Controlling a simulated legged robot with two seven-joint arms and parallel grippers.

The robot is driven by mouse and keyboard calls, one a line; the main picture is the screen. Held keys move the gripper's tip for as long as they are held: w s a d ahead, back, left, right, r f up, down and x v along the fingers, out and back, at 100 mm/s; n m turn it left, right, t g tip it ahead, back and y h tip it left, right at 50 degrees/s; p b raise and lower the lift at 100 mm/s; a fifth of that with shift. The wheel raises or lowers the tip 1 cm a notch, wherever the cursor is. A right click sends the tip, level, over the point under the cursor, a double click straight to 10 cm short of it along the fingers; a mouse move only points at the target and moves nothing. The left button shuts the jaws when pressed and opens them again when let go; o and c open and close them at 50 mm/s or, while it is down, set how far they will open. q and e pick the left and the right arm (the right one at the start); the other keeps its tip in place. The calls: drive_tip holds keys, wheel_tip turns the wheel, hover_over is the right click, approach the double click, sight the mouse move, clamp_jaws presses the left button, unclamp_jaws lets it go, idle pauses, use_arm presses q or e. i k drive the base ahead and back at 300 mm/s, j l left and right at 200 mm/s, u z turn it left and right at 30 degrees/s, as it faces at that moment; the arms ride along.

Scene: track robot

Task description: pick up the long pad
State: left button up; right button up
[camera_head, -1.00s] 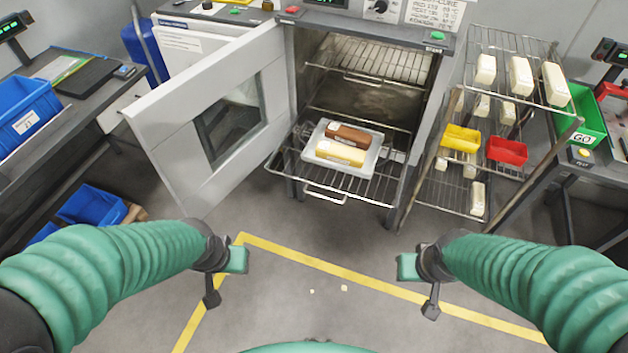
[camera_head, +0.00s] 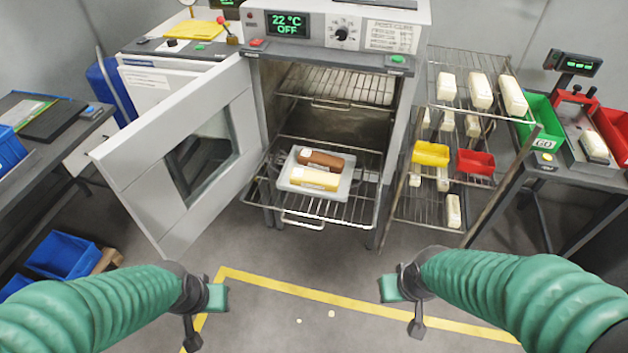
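A grey tray (camera_head: 292,186) on the pulled-out lower rack of the oven holds a brown block (camera_head: 322,160) and a cream block (camera_head: 315,179). Both are long and lie side by side. I cannot tell which long piece is the pad; several cream blocks, one of them at the top right (camera_head: 512,96), also lie on the wire rack to the right. My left gripper (camera_head: 211,312) and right gripper (camera_head: 400,305) are in front of the oven, apart from the tray and the rack. Neither visibly holds anything. Their finger opening is unclear.
The oven door (camera_head: 135,165) stands open to the left. The wire rack (camera_head: 440,207) also carries a yellow bin (camera_head: 430,153) and a red bin (camera_head: 476,161). A green bin (camera_head: 541,118) is on the right bench. The floor before the oven is clear, with yellow lines and small crumbs.

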sight(319, 160)
drive_tip(key=i+l+u, duration=0.25)
drive_tip(key=i, duration=0.35)
drive_tip(key=i+l+u, duration=0.3)
drive_tip(key=i+l, duration=0.2)
